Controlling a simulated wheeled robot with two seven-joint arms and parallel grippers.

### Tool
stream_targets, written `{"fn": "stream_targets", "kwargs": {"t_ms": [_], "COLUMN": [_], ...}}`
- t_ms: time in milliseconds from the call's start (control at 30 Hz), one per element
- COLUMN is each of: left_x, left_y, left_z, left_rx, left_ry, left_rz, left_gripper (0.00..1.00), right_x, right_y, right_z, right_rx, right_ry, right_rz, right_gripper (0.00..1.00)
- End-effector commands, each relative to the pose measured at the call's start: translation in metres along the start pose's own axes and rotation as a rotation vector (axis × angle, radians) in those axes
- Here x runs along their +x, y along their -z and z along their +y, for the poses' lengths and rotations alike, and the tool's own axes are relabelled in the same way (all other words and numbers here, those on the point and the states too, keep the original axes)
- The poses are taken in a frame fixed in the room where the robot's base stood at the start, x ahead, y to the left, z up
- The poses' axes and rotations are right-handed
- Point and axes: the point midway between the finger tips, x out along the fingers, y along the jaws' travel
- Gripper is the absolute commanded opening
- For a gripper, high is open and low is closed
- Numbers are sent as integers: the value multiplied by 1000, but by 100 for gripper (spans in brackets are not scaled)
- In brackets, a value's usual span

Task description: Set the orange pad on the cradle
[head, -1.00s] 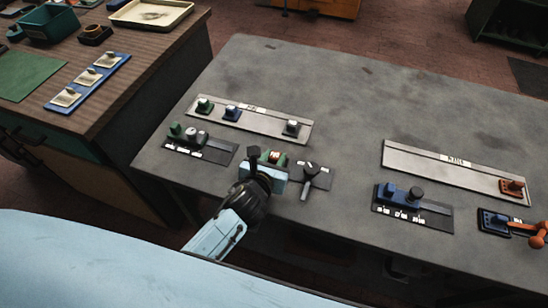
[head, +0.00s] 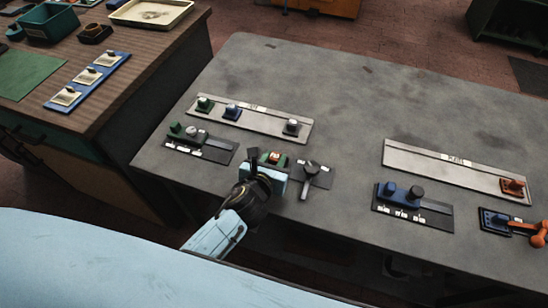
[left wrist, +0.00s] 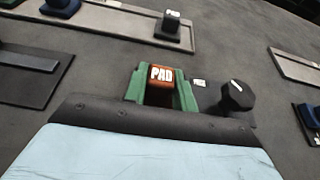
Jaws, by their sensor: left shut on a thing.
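My right gripper is not in view.
A pale rack (head: 262,122) behind holds green, blue and grey pieces. A dark tray (head: 213,151) with small parts lies left. To the right are a PLATE rack (head: 430,161), a blue fixture (head: 398,192) and an orange lever (head: 530,230). The middle of the table is clear.

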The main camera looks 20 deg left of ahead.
Motion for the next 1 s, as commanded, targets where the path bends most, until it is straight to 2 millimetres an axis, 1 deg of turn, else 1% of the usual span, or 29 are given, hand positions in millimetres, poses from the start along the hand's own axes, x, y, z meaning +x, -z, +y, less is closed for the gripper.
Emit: {"fn": "stream_targets", "kwargs": {"t_ms": [300, 333, 500, 733, 833, 933, 1000], "left_x": [2, 2, 1, 1, -2, -14, -26], "left_y": [3, 3, 4, 4, 4, 3, 3], "left_z": [0, 0, 0, 0, 0, 0, 0], "left_rx": [1, 1, 0, 0, 1, 2, 0], "left_ry": [0, 0, 0, 0, 0, 1, 2], "left_rz": [0, 0, 0, 1, 1, 1, 2], "left_gripper": [4, 31, 52, 52, 52, 52, 52], "right_x": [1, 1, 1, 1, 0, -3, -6], "right_y": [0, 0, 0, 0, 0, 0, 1], "right_z": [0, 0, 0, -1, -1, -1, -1], "right_rx": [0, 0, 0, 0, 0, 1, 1], "right_ry": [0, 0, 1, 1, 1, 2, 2], "right_rz": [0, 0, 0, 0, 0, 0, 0], "right_gripper": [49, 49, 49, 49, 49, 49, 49]}}
